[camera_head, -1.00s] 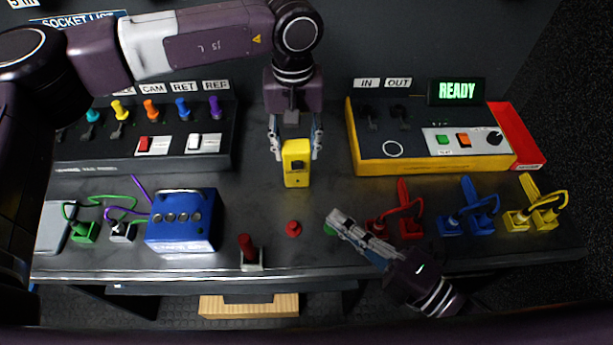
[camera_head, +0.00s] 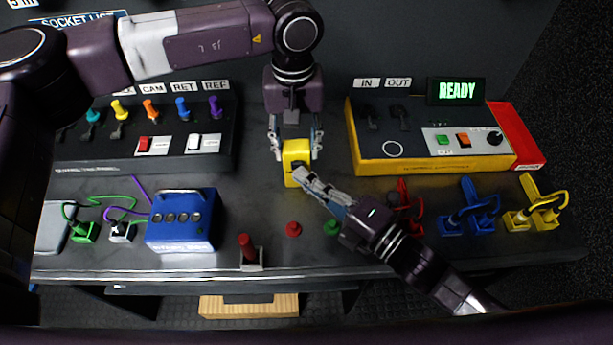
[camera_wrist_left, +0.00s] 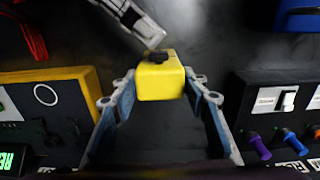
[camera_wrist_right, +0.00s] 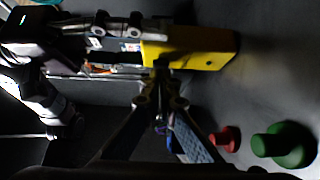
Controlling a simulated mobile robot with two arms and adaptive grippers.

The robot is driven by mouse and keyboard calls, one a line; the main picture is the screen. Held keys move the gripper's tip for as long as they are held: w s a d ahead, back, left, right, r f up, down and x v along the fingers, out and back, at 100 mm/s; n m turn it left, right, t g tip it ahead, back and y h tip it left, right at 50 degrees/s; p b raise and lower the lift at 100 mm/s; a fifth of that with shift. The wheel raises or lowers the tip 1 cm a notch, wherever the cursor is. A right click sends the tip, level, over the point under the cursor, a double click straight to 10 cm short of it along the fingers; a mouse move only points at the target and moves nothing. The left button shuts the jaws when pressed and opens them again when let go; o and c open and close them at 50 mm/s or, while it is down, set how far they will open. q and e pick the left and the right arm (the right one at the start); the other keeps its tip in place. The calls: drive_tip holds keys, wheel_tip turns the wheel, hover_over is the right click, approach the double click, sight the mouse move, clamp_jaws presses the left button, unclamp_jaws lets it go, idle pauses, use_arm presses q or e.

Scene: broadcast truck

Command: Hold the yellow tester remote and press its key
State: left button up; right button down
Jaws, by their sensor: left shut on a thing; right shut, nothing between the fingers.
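The yellow tester remote (camera_head: 297,151) is upright between the fingers of my left gripper (camera_head: 296,140), which comes down from above and is shut on it. The left wrist view shows the remote (camera_wrist_left: 160,82) with a dark key (camera_wrist_left: 157,56) on its face. My right gripper (camera_head: 300,174) is shut and empty, its fingertips at the remote's front face beside the key. In the head view the right fingertips hide part of that face. The right wrist view shows the remote (camera_wrist_right: 200,48) just past the closed fingertips (camera_wrist_right: 160,85); I cannot tell whether they touch it.
A blue box (camera_head: 181,222) is at left. A yellow-edged panel (camera_head: 432,163) with a READY display (camera_head: 457,91) is at right. Coloured cable plugs (camera_head: 470,212) stand at front right.

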idle(0.3)
drive_tip(key=shift+w, duration=0.95)
use_arm(q)
drive_tip(key=shift+s, duration=0.15)
use_arm(e)
drive_tip(key=shift+w+d, duration=0.1)
drive_tip(key=shift+w, duration=0.05)
use_arm(q)
drive_tip(key=shift+d, duration=0.1)
drive_tip(key=shift+s, duration=0.1)
use_arm(e)
drive_tip(key=shift+s+f, duration=0.1)
drive_tip(key=shift+s, duration=0.5)
drive_tip(key=s, duration=0.3)
drive_tip(key=v, duration=0.8)
drive_tip(key=shift+s+a, duration=0.2)
drive_tip(key=shift+a, duration=0.05)
use_arm(q)
drive_tip(key=shift+w, duration=0.2)
use_arm(e)
drive_tip(key=shift+v, duration=1.05)
